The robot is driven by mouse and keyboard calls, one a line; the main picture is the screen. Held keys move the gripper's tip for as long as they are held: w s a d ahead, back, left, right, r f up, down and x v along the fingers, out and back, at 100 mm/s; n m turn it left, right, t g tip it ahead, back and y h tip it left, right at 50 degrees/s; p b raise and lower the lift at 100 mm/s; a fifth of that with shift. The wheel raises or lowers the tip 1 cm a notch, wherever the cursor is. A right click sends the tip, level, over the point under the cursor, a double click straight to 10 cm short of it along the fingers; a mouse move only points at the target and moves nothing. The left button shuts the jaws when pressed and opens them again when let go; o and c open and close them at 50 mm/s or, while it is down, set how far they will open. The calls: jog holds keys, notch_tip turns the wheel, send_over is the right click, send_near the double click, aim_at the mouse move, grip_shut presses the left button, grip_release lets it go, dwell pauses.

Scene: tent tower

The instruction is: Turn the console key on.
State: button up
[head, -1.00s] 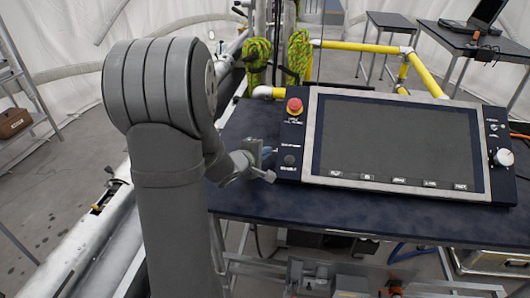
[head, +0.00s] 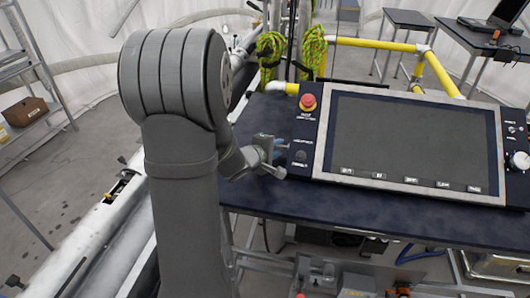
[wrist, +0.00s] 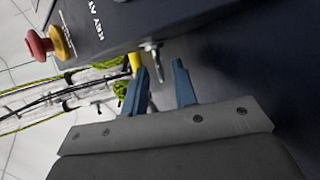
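The console (head: 321,150) is a light-framed panel with a large dark screen on a dark blue table. A small metal key (wrist: 155,60) sticks out of the console's dark face in the wrist view, just beyond my fingertips. My gripper (wrist: 161,68) has two blue fingers standing apart, with the key ahead of the gap between them. I cannot tell whether a finger touches it. In the head view my gripper (head: 281,146) is at the console's left edge, and the key is too small to make out.
A red emergency button (head: 308,102) on a yellow base sits at the console's upper left, also in the wrist view (wrist: 40,45). A black knob (head: 301,155) is close to my gripper. A white knob (head: 519,160) is at the right. The table front (head: 400,205) is clear.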

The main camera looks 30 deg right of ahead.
jog(key=v, duration=1.7)
jog(key=shift+o, duration=1.2)
jog(key=shift+d, duration=0.1)
jog(key=w+d+r+m+g+y, duration=0.2)
jog(key=d+r+m+g, duration=0.25)
jog(key=d+m, duration=0.3)
jog(key=w+d+r+m+g+y, duration=0.1)
jog(key=w+d+r+m+g, duration=0.25)
jog(key=d+m+g, duration=0.45)
jog(key=w+d+r+m+t+y, duration=0.1)
jog(key=w+r+m+t+y, duration=0.35)
jog(key=w+m+y, duration=0.45)
jog(key=shift+n+y, duration=0.4)
jog(key=shift+n, duration=0.05)
jog(key=x, duration=0.6)
jog(key=s+x, duration=0.1)
jog(key=x, duration=0.5)
jog(key=s+x, duration=0.1)
jog(key=x, duration=0.4)
jog(key=shift+s+f, duration=0.1)
jog(key=shift+s, duration=0.15)
jog(key=shift+c, duration=0.3)
